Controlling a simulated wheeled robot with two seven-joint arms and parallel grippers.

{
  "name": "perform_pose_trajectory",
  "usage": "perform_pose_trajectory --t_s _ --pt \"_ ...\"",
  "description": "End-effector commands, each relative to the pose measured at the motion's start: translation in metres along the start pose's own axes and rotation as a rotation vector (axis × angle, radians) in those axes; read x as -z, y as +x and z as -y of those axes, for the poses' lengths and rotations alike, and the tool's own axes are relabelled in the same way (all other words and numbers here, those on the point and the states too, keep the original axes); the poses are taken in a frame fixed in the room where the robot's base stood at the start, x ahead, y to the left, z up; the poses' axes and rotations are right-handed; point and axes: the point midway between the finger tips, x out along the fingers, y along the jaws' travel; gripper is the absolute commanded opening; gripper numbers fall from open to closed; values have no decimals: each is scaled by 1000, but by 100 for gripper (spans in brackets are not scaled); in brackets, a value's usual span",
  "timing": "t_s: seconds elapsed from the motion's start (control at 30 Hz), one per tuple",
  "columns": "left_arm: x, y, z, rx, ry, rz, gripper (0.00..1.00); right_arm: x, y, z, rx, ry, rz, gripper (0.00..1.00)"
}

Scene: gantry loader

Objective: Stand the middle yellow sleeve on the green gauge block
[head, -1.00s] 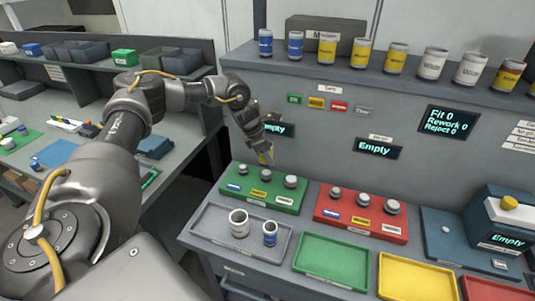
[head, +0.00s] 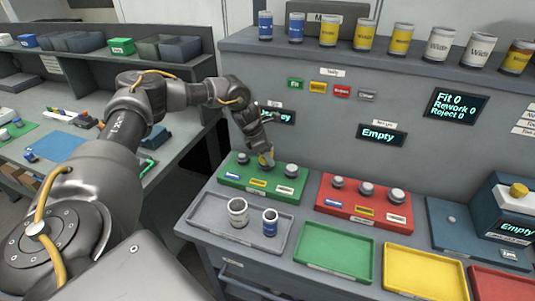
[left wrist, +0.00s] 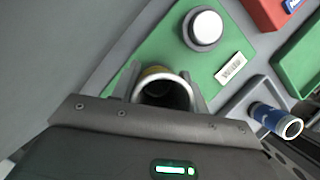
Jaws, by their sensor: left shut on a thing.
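My left gripper (head: 264,152) is shut on a small yellow sleeve (head: 267,160) at the middle post of the green gauge block (head: 230,184). In the left wrist view the sleeve (left wrist: 163,75) sits between the fingers, with its round rim and dark inside showing. The middle post is hidden, so I cannot tell if the sleeve is around it or just above it. The block's left post (head: 242,158) and right post (head: 291,170) are bare. My right gripper is not in view.
A grey tray (head: 205,213) in front holds a white sleeve (head: 238,211) and a blue sleeve (head: 270,222). A red gauge block (head: 325,205) stands to the right. Empty green (head: 335,250) and yellow (head: 425,275) trays lie in front. Several cans line the upper shelf (head: 340,55).

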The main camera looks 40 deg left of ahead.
Motion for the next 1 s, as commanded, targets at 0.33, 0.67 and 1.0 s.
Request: perform_pose_trajectory --t_s 0.33,0.67,1.0 --pt "0 1 0 -1 0 1 10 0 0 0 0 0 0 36" --pt "1 2 0 -1 0 0 51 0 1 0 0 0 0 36" --pt "1 2 0 0 0 0 70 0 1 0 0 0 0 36"
